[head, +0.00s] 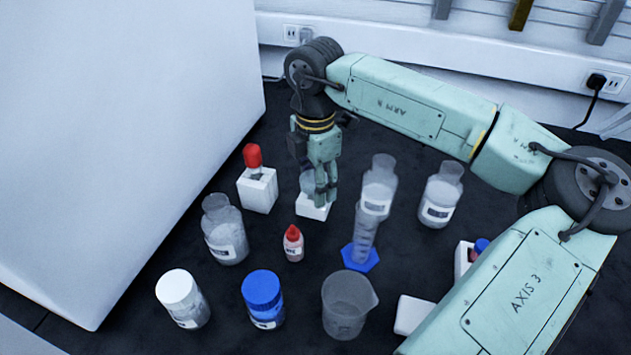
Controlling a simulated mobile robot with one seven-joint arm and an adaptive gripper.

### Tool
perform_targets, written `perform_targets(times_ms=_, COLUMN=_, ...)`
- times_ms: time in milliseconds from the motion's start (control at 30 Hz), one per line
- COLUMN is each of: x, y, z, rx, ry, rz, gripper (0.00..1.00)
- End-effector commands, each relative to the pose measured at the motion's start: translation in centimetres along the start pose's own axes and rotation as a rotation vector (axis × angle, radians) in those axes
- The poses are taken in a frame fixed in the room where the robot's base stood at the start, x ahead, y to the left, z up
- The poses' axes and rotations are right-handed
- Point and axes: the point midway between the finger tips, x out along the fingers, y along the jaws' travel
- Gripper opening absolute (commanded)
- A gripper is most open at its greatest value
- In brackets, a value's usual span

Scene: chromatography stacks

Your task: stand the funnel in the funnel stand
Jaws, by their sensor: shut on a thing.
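My gripper (326,197) points down at the middle of the bench, its fingers close together. It is shut on a pale, see-through piece that looks like the funnel (307,182), which shows just left of the fingers. A small white block (312,210), which looks like the funnel stand, is directly below and partly behind the fingertips. The fingers hide much of the funnel and part of the block. I cannot tell whether the funnel's stem is inside the block or above it.
A red-topped item (253,157) stands in a white block (258,192) to the left. A cylinder on a blue base (360,258) and clear bottles (224,240) (440,195) stand nearby. A red-capped dropper bottle (293,245), white-lidded jar (182,300), blue-lidded jar (263,298) and beaker (348,308) are nearer.

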Motion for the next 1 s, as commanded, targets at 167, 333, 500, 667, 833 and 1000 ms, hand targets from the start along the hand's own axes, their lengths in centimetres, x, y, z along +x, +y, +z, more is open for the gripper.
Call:
perform_targets(times_ms=167, x=0.43, y=0.00, z=0.03, rx=0.000, ry=0.000, rz=0.000, gripper=0.23)
perform_targets(times_ms=333, x=0.36, y=0.00, z=0.02, rx=0.000, ry=0.000, rz=0.000, gripper=0.23)
perform_targets(times_ms=500, x=0.36, y=0.00, z=0.02, rx=0.000, ry=0.000, rz=0.000, gripper=0.57)
perform_targets(times_ms=667, x=0.37, y=0.00, z=0.01, rx=0.000, ry=0.000, rz=0.000, gripper=0.67)
perform_targets(times_ms=833, x=0.38, y=-0.01, z=0.01, rx=0.000, ry=0.000, rz=0.000, gripper=0.71)
perform_targets(times_ms=1000, x=0.38, y=-0.01, z=0.01, rx=0.000, ry=0.000, rz=0.000, gripper=0.75)
